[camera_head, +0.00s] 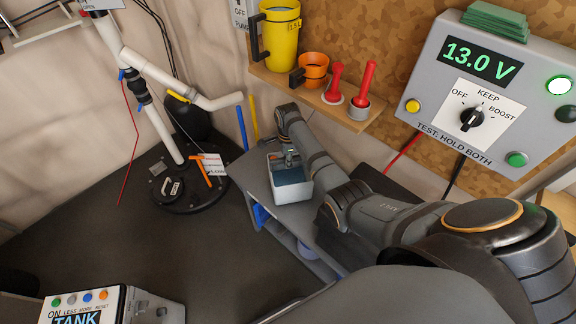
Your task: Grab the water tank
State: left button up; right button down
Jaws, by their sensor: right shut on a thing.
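A small open-topped box (292,193) with pale walls and a dark blue-grey inside sits at or just above the grey bench, near the middle of the view. I take it to be the water tank. My right arm comes in from the right and bends down at its far end. My right gripper (290,156) is at the box's far rim, shut on it. The fingertips are small and partly hidden. I cannot tell whether the box touches the bench. My left gripper is out of view.
The grey bench (258,178) has blue items beneath it. A shelf (322,101) behind holds a yellow jug (279,40), an orange cup (313,69) and red-handled tools. A voltage panel (490,95) stands right. A box marked TANK (85,306) is front left.

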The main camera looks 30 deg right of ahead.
jog(key=s+a+r+p, duration=0.3)
jog(key=s+a+r, duration=0.6)
jog(key=r, duration=0.3)
jog(key=shift+s+a, duration=0.35)
jog(key=shift+s, duration=0.25)
jog(key=shift+f, duration=0.15)
